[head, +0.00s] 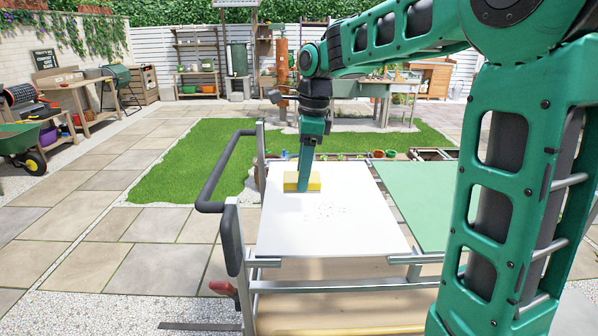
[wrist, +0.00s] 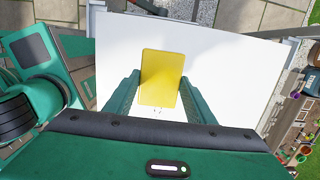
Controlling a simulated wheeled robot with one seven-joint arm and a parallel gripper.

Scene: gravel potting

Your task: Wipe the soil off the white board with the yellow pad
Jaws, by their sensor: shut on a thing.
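The white board (head: 325,228) lies flat on top of a metal-framed cart, and it also fills most of the wrist view (wrist: 225,75). The yellow pad (head: 290,182) is near the board's far left part. My gripper (head: 304,185) points down and is shut on the yellow pad (wrist: 162,75), with one finger on each side of it. I cannot tell whether the pad touches the board. Small dark specks of soil (head: 330,211) are scattered on the board, to the right and nearer than the pad. A few specks show just beside the pad in the wrist view (wrist: 158,110).
A green panel (head: 415,200) lies right of the board. The cart's dark handle (head: 222,172) stands at the left, and a lower wooden shelf (head: 340,305) is underneath. Small pots (head: 378,154) stand beyond the board's far edge. Open paving (head: 70,230) lies to the left.

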